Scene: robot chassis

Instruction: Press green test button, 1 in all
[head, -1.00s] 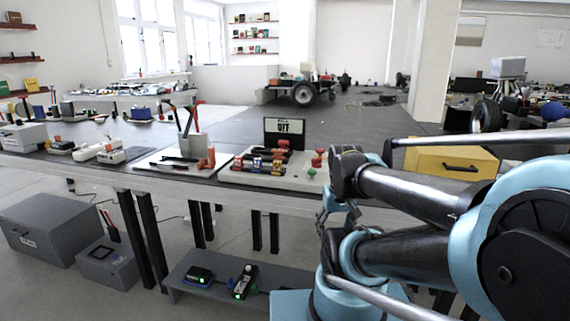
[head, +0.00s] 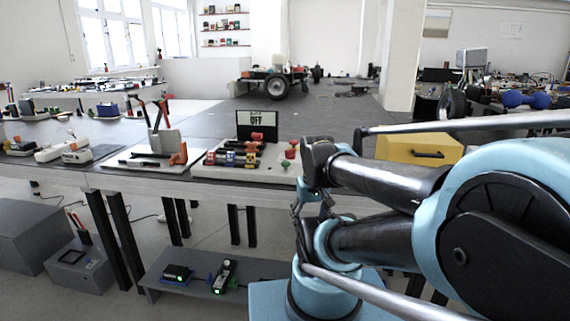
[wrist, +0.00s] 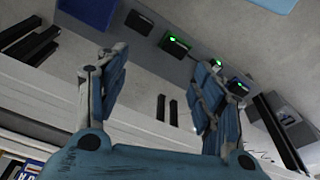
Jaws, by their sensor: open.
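A small green button (head: 285,163) sits at the right end of a pale panel (head: 207,171) on the long workbench in the head view. My arm is to the right of the panel. In the wrist view my gripper (wrist: 163,68) is open, with nothing between its fingers. That view looks on the bench edge and the lower shelf, and I cannot make out the green button there.
A grey tray with a cup of tools (head: 165,141) is left of the panel. A yellow case (head: 418,150) stands to the right, behind my arm. A low shelf (head: 151,285) with green-lit devices is below the bench. Grey boxes (head: 32,237) stand on the floor at left.

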